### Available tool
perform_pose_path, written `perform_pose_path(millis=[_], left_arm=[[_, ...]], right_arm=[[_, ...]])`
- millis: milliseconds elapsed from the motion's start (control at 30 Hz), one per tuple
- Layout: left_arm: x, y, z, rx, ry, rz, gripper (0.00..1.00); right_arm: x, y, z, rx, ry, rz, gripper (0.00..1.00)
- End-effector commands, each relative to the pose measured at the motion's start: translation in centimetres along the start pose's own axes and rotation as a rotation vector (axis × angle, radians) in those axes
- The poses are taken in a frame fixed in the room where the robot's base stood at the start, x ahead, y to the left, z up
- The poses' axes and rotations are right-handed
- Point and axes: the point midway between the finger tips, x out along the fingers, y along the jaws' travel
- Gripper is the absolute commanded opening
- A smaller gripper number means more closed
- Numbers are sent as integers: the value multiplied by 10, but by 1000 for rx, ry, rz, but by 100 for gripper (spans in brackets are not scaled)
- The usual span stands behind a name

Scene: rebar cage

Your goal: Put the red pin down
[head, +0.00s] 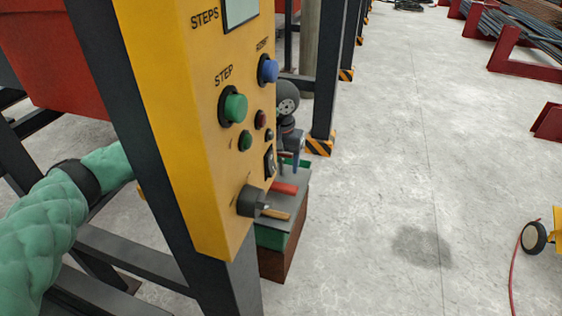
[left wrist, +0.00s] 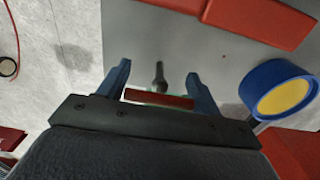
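In the head view a red pin (head: 284,188) lies on the grey top of a box (head: 298,190). In the left wrist view my left gripper's two blue fingers (left wrist: 158,80) are spread wide apart. A short red bar (left wrist: 158,102) and a dark stubby rod (left wrist: 160,75) show in the gap between them. I cannot tell whether the bar is the red pin or touches the fingers. My right gripper is not in view.
A yellow control panel (head: 190,120) on a dark post stands close in front. An orange-brown piece (head: 276,213) lies near the box's front edge. A blue and yellow round object (left wrist: 285,95) is right of the fingers. Open concrete floor (head: 390,180) lies to the right.

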Motion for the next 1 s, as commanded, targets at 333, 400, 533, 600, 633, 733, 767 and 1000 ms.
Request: perform_pose_path(millis=[333, 400, 533, 600, 633, 733, 767, 1000], left_arm=[[0, 0, 0, 0, 0, 0, 80], [-1, 0, 0, 0, 0, 0, 80], [-5, 0, 0, 0, -1, 0, 80], [-13, 0, -1, 0, 4, -1, 80], [-18, 0, -1, 0, 4, 0, 80], [-36, 0, -1, 1, 4, -1, 80], [-42, 0, -1, 2, 3, -1, 80], [-87, 0, -1, 0, 4, -1, 80]], right_arm=[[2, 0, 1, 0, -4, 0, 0], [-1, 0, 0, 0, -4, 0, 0], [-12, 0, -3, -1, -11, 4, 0], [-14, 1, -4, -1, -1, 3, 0], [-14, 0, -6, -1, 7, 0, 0], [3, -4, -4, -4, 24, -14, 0], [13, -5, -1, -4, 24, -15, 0], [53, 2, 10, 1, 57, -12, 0]])
